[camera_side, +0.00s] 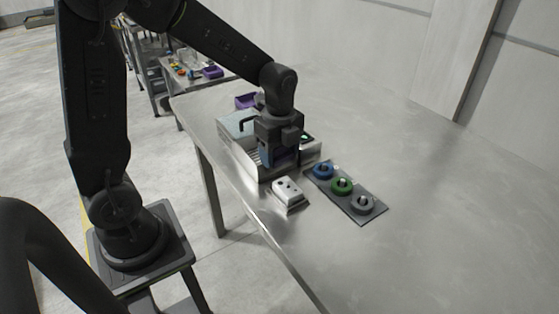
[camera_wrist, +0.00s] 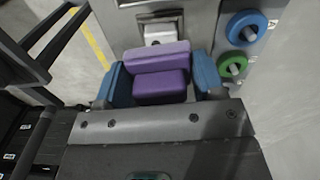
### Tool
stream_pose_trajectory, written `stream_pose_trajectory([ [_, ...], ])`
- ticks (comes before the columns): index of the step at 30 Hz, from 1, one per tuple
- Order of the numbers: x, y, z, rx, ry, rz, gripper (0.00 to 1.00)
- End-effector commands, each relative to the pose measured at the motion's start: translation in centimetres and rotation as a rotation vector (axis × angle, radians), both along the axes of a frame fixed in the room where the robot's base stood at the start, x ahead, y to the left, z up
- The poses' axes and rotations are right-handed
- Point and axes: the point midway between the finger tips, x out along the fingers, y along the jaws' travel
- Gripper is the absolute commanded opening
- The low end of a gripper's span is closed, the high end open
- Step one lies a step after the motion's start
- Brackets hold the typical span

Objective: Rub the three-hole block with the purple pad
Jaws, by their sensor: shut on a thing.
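The three-hole block (camera_side: 286,188) is a small white block with dark holes on top, on a flat base near the table's front edge. Part of it shows in the wrist view (camera_wrist: 160,33), beyond the pad. My gripper (camera_side: 280,164) points down beside the metal machine, behind the block and apart from it. In the wrist view the blue fingers of my gripper (camera_wrist: 160,84) are shut on the purple pad (camera_wrist: 158,87). The pad is hidden or too small to make out in the side view.
The metal washer (camera_side: 240,126) stands behind and around my gripper's left. A dark rack (camera_side: 347,203) right of the block holds a blue ring (camera_side: 323,170), a green ring (camera_side: 341,186) and a grey ring (camera_side: 362,204). A purple bin (camera_side: 245,100) is behind. The table's right side is clear.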

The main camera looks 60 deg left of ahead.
Motion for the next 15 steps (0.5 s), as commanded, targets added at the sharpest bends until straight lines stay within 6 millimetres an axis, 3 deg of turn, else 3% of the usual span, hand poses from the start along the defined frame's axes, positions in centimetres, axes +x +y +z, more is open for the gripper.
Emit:
stream_pose_trajectory([
  [7,0.0,0.0,2.2,0.000,-0.002,0.000,0.41],
  [15,0.0,0.0,2.7,0.000,-0.001,0.000,0.41],
])
